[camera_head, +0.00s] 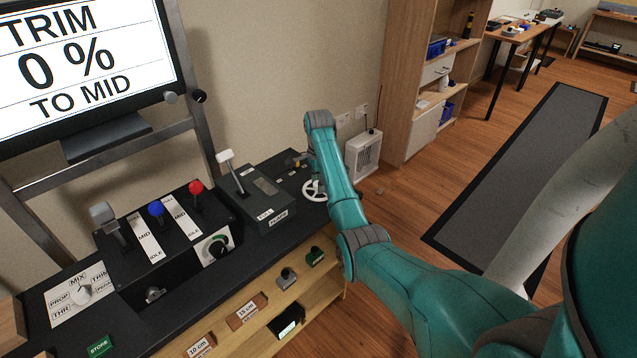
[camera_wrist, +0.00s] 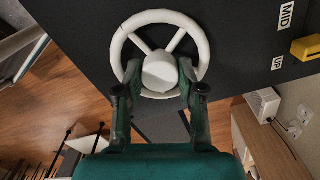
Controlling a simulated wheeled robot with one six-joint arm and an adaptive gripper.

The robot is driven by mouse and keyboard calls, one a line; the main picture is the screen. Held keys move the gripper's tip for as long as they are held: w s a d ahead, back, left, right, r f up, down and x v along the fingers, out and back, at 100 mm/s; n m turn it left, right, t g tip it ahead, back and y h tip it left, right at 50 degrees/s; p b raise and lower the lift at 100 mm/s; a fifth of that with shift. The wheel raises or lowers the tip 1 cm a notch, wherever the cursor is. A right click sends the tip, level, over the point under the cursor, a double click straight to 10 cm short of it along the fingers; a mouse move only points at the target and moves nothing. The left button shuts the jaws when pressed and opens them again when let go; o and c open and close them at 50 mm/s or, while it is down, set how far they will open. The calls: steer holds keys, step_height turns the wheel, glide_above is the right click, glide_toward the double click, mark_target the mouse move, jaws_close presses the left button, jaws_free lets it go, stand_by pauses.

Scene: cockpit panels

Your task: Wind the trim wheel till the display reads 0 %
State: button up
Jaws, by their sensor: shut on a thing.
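The white trim wheel (camera_head: 314,190) sits at the right end of the dark console, partly hidden behind my arm in the head view. In the wrist view the trim wheel (camera_wrist: 121,36) shows its round rim, spokes and a thick hub (camera_wrist: 160,72). My gripper (camera_wrist: 159,78) is shut on the wheel at its hub, one finger on each side. The display (camera_head: 75,65) at the upper left reads "TRIM 0 % TO MID". In the head view my gripper is hidden behind the arm.
Left of the wheel stand a white-handled flap lever (camera_head: 229,160), a red-knobbed lever (camera_head: 196,188) and a blue-knobbed lever (camera_head: 156,210). A yellow part (camera_wrist: 307,48) sits beside the MID and UP labels in the wrist view. A white heater (camera_head: 364,155) stands behind; open floor lies right.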

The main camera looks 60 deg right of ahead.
stand_by(0.5)
steer(key=o, duration=1.1)
steer(key=shift+o, duration=0.2)
